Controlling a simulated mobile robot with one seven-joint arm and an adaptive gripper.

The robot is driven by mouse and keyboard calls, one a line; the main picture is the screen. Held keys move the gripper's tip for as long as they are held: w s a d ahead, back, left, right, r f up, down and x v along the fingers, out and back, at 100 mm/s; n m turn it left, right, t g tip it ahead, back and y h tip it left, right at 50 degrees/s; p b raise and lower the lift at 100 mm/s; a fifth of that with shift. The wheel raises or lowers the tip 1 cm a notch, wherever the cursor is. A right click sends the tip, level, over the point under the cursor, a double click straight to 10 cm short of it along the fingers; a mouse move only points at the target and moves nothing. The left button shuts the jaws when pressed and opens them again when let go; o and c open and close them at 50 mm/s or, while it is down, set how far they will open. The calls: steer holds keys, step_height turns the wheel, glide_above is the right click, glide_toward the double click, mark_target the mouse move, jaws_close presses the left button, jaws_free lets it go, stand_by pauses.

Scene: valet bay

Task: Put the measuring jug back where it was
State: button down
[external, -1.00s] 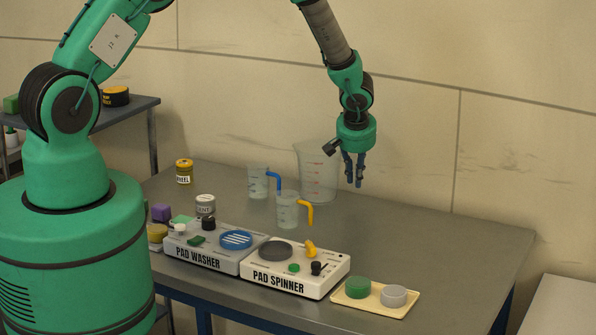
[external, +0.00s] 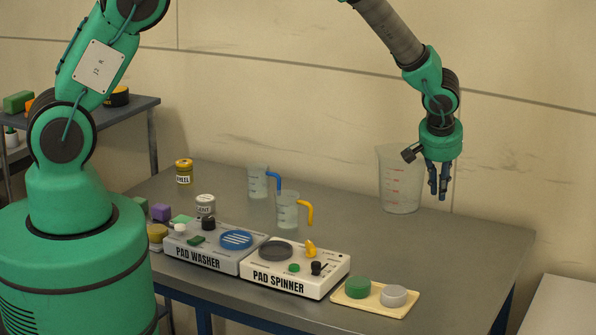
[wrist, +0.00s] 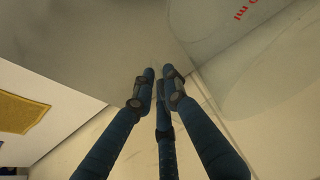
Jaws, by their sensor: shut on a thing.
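The measuring jug (external: 398,180) is large and clear with red markings, and stands upright toward the back right of the table. My gripper (external: 439,195) is at its right side, fingers pointing down, shut on it. The jug's handle does not show clearly. In the wrist view the fingers (wrist: 160,85) are close together, and part of the jug's clear wall with red print (wrist: 255,28) fills the upper right. I cannot tell whether the jug's base touches the table.
Smaller jugs with a blue handle (external: 258,182) and a yellow handle (external: 288,210) stand mid-table. The pad washer (external: 205,250), pad spinner (external: 293,271) and a cream tray (external: 374,307) with two pads line the front. The table (external: 460,245) is bare at the right.

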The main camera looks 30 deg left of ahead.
steer(key=s+d+r, duration=0.1)
steer(key=s+d, duration=0.3)
steer(key=d, duration=0.1)
steer(key=shift+s+d+r+m+b, duration=0.2)
steer(key=shift+s+r+m+b, duration=0.05)
steer(key=shift+r+m+b, duration=0.1)
steer(key=shift+f, duration=0.2)
step_height(320, 180, down, 6)
steer(key=shift+p, duration=0.3)
steer(key=shift+f, duration=2)
steer(key=c, duration=1.7)
jaws_free()
steer(key=shift+c, duration=0.2)
